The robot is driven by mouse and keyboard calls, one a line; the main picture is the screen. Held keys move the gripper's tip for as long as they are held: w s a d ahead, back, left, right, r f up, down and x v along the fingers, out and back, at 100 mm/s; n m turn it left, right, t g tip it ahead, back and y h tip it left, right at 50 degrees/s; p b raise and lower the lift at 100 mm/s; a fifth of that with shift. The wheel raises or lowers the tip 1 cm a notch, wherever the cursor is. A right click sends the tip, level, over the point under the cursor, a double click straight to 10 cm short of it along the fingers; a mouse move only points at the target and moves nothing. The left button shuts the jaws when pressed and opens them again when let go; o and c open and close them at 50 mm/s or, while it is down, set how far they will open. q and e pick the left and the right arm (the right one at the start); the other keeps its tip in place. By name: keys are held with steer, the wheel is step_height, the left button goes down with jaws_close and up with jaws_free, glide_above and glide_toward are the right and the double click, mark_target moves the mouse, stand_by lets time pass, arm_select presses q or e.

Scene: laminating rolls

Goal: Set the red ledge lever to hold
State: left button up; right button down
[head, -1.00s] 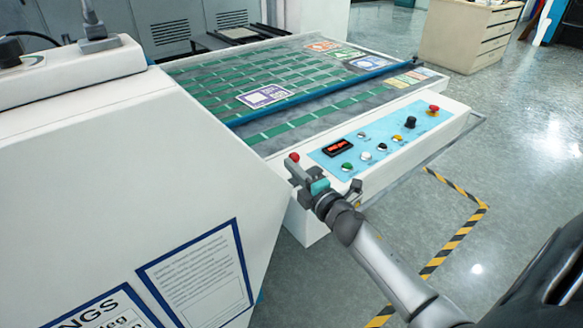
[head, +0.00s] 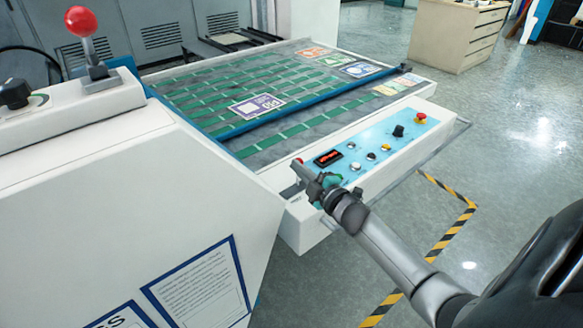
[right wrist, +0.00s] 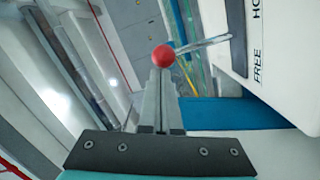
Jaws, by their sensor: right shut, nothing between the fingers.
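A red ball knob (right wrist: 163,56) on a thin bright metal rod (right wrist: 204,44) shows in the right wrist view, right at my fingertips. The rod runs right toward a white panel (right wrist: 275,75) with the printed word FREE and a cut-off word starting HO. In the head view a small red knob (head: 299,161) sits at the left end of the control ledge (head: 290,217). My right gripper (head: 308,174) is shut and empty at this knob; it also shows in the right wrist view (right wrist: 160,85). Whether they touch is unclear. My left gripper is out of view.
A larger red-ball lever (head: 81,21) stands on the white housing (head: 90,150) beside a black knob (head: 15,93). The blue control panel (head: 378,146) has several buttons and a red stop button (head: 420,117). Open floor lies to the right.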

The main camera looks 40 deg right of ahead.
steer(key=shift+w+d+m+p, duration=0.15)
steer(key=shift+d+m+p, duration=0.2)
steer(key=shift+d+m, duration=1.45)
steer(key=shift+d+n, duration=0.3)
steer(key=shift+d, duration=0.1)
